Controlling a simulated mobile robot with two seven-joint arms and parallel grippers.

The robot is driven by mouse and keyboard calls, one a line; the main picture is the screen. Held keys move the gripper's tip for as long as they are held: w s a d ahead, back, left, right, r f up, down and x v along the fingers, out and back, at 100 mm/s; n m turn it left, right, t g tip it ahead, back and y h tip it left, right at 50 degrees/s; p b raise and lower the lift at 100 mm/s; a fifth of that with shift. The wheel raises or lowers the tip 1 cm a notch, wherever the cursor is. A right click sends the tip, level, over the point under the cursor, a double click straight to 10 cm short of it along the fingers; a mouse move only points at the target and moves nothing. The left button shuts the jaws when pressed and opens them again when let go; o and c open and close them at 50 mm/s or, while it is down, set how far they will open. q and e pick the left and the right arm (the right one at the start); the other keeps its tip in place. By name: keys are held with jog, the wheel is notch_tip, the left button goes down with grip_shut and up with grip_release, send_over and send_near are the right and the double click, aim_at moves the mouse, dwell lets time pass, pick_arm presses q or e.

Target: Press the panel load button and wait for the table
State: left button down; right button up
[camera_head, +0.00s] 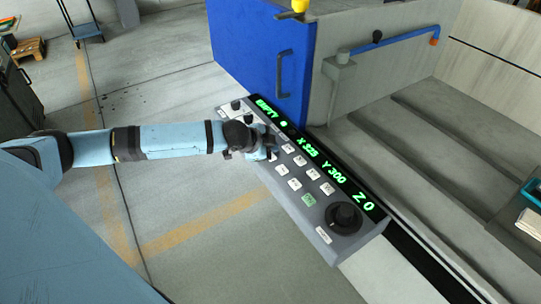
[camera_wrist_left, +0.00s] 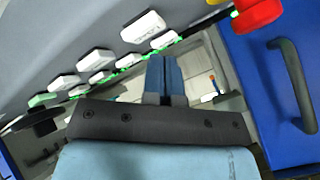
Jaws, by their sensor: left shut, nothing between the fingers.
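The grey control panel (camera_head: 335,244) runs diagonally across the middle of the head view, with rows of white buttons, a green button (camera_head: 309,200) and a black dial (camera_head: 343,217). Its green display (camera_head: 320,160) reads EMPTY with a lit dot, then X, Y and Z values. My left gripper (camera_head: 270,153) is over the upper-left part of the panel and hides some buttons. In the left wrist view its fingers (camera_wrist_left: 166,72) are shut and empty, close to a white button (camera_wrist_left: 164,40); contact cannot be told. Button labels are too small to read. My right gripper is not in view.
A blue door (camera_head: 262,60) with a handle stands behind the panel's left end. A red knob (camera_wrist_left: 258,14) sits near the fingers in the left wrist view. The stepped grey machine tank (camera_head: 440,140) lies right of the panel.

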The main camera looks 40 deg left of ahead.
pick_arm(q)
jog(key=shift+f, duration=0.1)
jog(key=shift+f, duration=0.3)
jog(key=shift+f, duration=0.2)
dwell(0.6)
